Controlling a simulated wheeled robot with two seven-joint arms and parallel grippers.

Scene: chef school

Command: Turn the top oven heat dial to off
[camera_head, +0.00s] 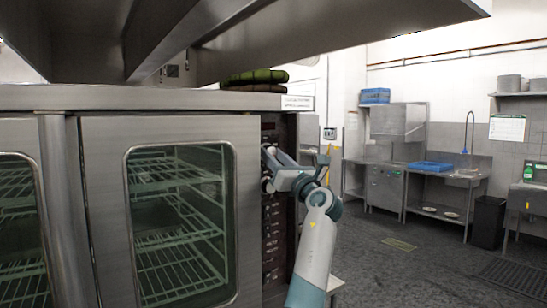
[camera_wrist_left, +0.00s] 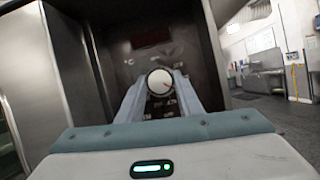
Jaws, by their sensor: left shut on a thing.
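The oven (camera_head: 110,97) fills the left of the head view, with a dark control panel (camera_head: 271,245) along its right side. My left gripper (camera_head: 268,170) is at the upper part of this panel. In the left wrist view, a round pale dial (camera_wrist_left: 160,81) with a small red mark stands between the fingertips of my left gripper (camera_wrist_left: 160,92). The fingers are shut on the dial. The red mark points towards the lower right. Printed markings surround the dial, but they are too small to read. The gripper hides the dial in the head view. My right gripper is not in view.
Glass oven doors (camera_head: 137,190) with wire racks inside are closed left of the panel. A metal shelf (camera_head: 330,33) overhangs the oven top, where folded green cloths (camera_head: 257,76) lie. The floor (camera_head: 380,265) to the right is largely clear, with sinks and counters beyond.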

